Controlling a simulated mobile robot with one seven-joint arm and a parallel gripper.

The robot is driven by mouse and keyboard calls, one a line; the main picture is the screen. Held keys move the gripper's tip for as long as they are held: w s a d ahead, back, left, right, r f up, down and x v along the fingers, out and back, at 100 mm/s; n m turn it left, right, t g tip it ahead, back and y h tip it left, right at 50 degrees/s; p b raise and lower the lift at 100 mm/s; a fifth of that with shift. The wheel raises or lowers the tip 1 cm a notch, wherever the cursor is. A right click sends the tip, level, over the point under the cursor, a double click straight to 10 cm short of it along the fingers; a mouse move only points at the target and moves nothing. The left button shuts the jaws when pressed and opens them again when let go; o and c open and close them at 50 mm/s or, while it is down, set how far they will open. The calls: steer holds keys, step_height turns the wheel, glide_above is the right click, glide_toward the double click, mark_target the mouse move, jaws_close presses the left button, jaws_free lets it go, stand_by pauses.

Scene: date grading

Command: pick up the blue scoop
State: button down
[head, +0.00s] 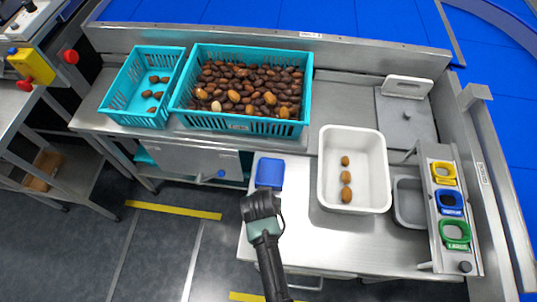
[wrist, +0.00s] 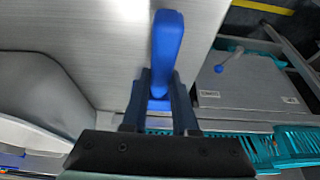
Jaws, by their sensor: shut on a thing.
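The blue scoop (head: 269,172) shows just beyond my gripper (head: 264,193) in the head view, over the left part of the steel worktable (head: 290,235). In the wrist view the scoop (wrist: 167,45) stands out between the two fingers of my gripper (wrist: 159,92). The fingers are shut on it. The gripper hides part of the scoop. I cannot tell whether the scoop touches the table.
A white tray (head: 327,198) with several dates is right of the scoop. Teal crates of dates (head: 250,126) (head: 123,118) stand behind. A rack with yellow, blue and green rings (head: 436,240) is at the right. Floor lies open left of the table.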

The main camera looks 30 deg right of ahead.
steer(key=shift+r, duration=0.1)
stand_by(0.7)
step_height(320, 180, up, 10)
steer(key=shift+f, duration=0.1)
stand_by(0.4)
stand_by(1.3)
